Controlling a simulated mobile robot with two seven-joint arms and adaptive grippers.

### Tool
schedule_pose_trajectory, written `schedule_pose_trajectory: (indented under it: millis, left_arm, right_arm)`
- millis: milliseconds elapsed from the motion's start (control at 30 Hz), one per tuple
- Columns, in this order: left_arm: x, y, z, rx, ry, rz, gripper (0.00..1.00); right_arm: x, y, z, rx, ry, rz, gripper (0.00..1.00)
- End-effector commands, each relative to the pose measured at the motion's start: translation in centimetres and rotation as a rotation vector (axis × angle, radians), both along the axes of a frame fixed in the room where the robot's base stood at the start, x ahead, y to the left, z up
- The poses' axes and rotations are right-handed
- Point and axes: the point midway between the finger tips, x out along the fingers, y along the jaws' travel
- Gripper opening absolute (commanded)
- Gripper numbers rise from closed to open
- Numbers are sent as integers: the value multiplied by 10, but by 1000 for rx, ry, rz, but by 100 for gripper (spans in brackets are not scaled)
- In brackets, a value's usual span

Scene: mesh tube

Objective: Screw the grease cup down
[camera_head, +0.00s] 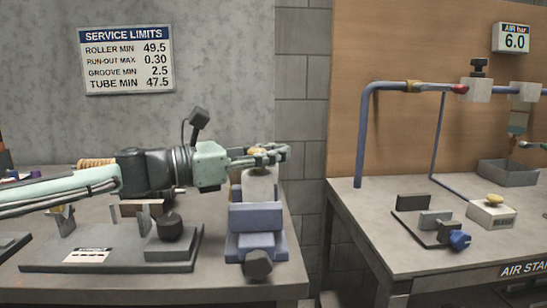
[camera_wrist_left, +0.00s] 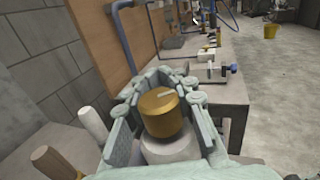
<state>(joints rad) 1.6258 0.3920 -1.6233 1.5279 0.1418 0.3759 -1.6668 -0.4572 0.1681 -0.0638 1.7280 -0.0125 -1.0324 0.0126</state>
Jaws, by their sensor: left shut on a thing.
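The brass grease cup (camera_wrist_left: 160,115) is a round golden cap with a pale mark on its top. It sits upright over a pale cylindrical body (camera_wrist_left: 170,150), which stands at the blue vise (camera_head: 257,218) in the head view. My left gripper (camera_head: 270,156) reaches in from the left and is shut on the grease cup (camera_head: 256,150); its pale green fingers stand around the cap in the left wrist view. The fingers hide part of the cup in the head view. A pale green tip of what looks like my right gripper (camera_head: 532,145) shows at the right edge.
A dark fixture plate (camera_head: 120,255) with a dark knob lies left of the vise. A gap separates this bench from the air station bench (camera_head: 380,225), which carries a small vise, a box with a yellow piece (camera_head: 492,212), a grey bin (camera_head: 508,173) and blue piping.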

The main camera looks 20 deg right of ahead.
Motion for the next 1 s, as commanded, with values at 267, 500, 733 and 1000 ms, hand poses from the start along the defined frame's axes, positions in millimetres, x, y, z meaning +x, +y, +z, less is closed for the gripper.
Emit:
schedule_pose_trajectory:
  millis: [267, 500, 733, 1000]
  left_arm:
    - [-8, -1, -5, 1, 2, -260, 0]
    - [-17, 1, -1, 3, 1, -488, 0]
    - [-22, 4, 2, 4, 1, -640, 0]
    - [-23, 6, 5, 6, -6, -759, 0]
  right_arm:
    - [13, 0, 54, -21, -37, -4, 40]
    - [11, -2, 86, -38, -46, -6, 40]
    - [11, -2, 86, -38, -42, -6, 40]
    - [12, 0, 60, -22, -29, -5, 40]
